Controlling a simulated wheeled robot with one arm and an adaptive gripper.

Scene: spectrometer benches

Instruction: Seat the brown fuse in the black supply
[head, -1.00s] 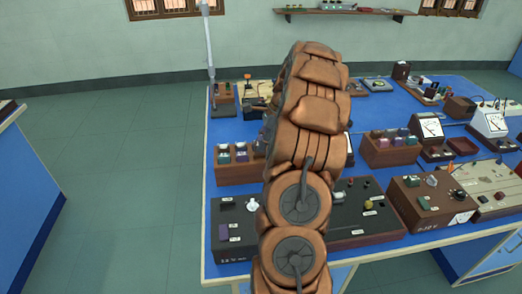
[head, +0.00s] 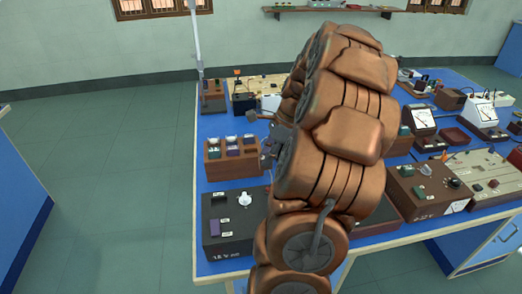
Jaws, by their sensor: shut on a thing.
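The black supply (head: 240,243) is the dark box at the front left of the blue bench. My gripper (head: 266,148) shows only in part, as grey pieces at the left edge of my arm, above and behind the black supply. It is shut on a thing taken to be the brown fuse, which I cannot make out. The fingertips are largely hidden.
A wooden rack (head: 220,171) with several small coloured blocks stands just behind the black supply. A brown supply (head: 407,200) and a beige panel (head: 490,170) stand to the right, with meters (head: 424,123) behind. Open floor (head: 110,190) lies left of the bench.

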